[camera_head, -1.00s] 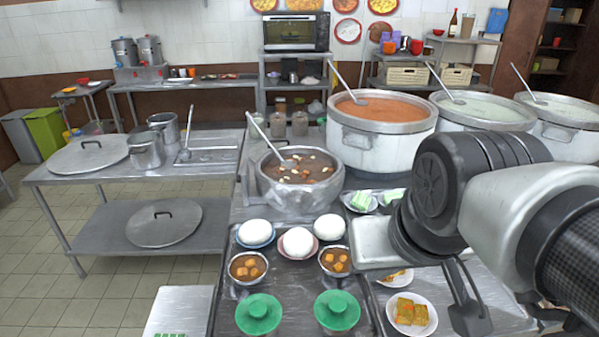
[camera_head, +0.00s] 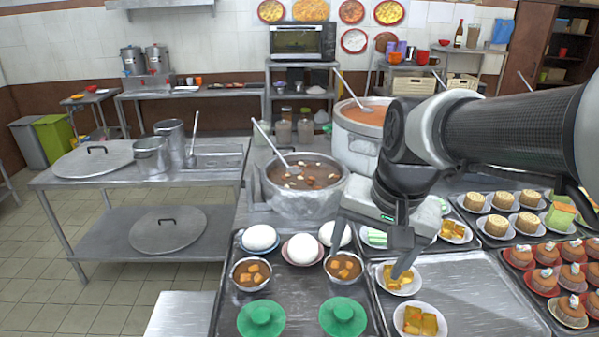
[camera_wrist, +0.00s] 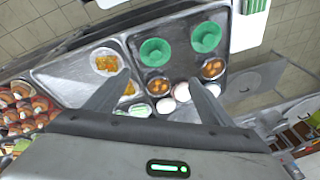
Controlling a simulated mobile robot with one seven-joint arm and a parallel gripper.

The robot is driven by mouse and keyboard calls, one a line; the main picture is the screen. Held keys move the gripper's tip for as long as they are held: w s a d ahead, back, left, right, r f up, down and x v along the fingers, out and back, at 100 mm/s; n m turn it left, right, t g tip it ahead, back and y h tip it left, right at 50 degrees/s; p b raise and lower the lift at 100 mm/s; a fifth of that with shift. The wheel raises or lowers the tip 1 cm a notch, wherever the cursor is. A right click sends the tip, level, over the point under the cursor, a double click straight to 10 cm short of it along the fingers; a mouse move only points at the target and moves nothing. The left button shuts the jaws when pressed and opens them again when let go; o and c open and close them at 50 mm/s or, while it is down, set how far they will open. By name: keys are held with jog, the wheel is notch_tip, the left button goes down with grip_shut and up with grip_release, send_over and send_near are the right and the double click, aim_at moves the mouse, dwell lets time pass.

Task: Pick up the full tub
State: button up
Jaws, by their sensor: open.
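Two small tubs with brown contents and orange cubes stand on a dark tray: a left one (camera_head: 251,272) and a right one (camera_head: 343,267). Two round green lidded items (camera_head: 261,318) (camera_head: 342,317) sit in front of them; what is under their lids is hidden. I cannot tell which one is the full tub. My gripper (camera_head: 368,260) is open and empty, pointing down above the right brown tub and the yellow cake plates. In the wrist view my gripper's fingers (camera_wrist: 158,90) spread on either side of a brown tub (camera_wrist: 158,85), with the green lids (camera_wrist: 156,52) beyond.
White buns on plates (camera_head: 303,249) stand close behind the brown tubs. Plates of yellow cake (camera_head: 420,322) lie on the tray to the right. Trays of cupcakes (camera_head: 545,280) fill the far right. A large stockpot (camera_head: 305,185) with a ladle stands behind.

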aim_at(343, 311)
jog(key=o, duration=0.5)
jog(key=w+f+m+g+b, duration=0.1)
jog(key=w+f+m, duration=0.1)
jog(key=f, duration=0.3)
jog(key=w+f+m+g+b, duration=0.1)
jog(key=w+f+m, duration=0.1)
jog(key=w+f, duration=0.3)
jog(key=w+f+m+g+b, duration=0.1)
jog(key=w+f+m, duration=0.1)
jog(key=w+f, duration=0.1)
jog(key=shift+w+d+f+m+h, duration=0.1)
jog(key=shift+f+m+h, duration=0.1)
jog(key=shift+f, duration=0.25)
jog(key=shift+w+d+f+m+h, duration=0.1)
jog(key=shift+f+m, duration=0.1)
jog(key=shift+f, duration=0.25)
jog(key=shift+o, duration=0.2)
notch_tip(343, 311, down, 12)
jog(key=shift+r+b, duration=0.2)
jog(key=shift+b, duration=0.6)
jog(key=shift+a+f+b, duration=0.1)
jog(key=shift+f+b, duration=0.25)
jog(key=shift+f, duration=2.6)
